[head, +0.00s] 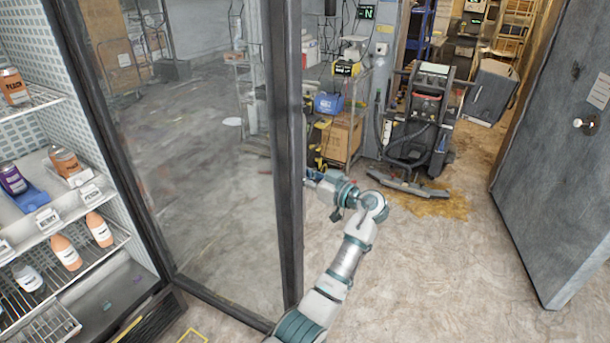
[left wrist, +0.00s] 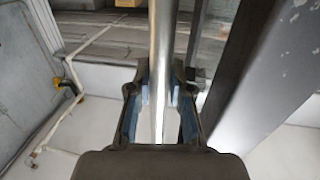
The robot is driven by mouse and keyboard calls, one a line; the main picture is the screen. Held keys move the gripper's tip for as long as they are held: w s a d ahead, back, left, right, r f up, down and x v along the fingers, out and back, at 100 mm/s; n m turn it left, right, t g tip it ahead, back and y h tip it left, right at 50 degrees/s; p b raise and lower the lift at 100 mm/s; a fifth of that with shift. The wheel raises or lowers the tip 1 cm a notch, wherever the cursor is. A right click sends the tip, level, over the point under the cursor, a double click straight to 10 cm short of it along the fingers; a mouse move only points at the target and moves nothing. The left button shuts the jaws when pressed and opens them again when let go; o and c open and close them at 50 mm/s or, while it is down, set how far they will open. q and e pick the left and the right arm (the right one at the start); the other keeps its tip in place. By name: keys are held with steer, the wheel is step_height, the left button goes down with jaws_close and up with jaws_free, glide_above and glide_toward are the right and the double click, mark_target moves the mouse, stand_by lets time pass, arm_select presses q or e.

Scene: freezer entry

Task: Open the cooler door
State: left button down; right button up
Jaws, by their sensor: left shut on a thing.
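The glass cooler door (head: 205,150), with its dark frame (head: 283,120), stands swung open from the cooler (head: 110,200) at the left. My left gripper (head: 314,178) is at the outer side of the frame, partly hidden by it. In the left wrist view, my left gripper (left wrist: 160,90) is shut around an upright metal handle bar (left wrist: 162,40), one finger on each side. The door's dark frame (left wrist: 265,70) runs beside the bar at the right. My right gripper is not in view.
Bottles and jars (head: 66,252) stand on the cooler shelves. A black floor-cleaning machine (head: 420,125) stands at the back, beside a rack with boxes (head: 335,135). A large grey door (head: 565,150) stands open at the right. The floor between is clear.

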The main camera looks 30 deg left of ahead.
arm_select(q)
steer(key=c, duration=1.1)
jaws_free()
steer(key=shift+o, duration=0.2)
steer(key=v, duration=1.2)
steer(key=shift+f, duration=0.15)
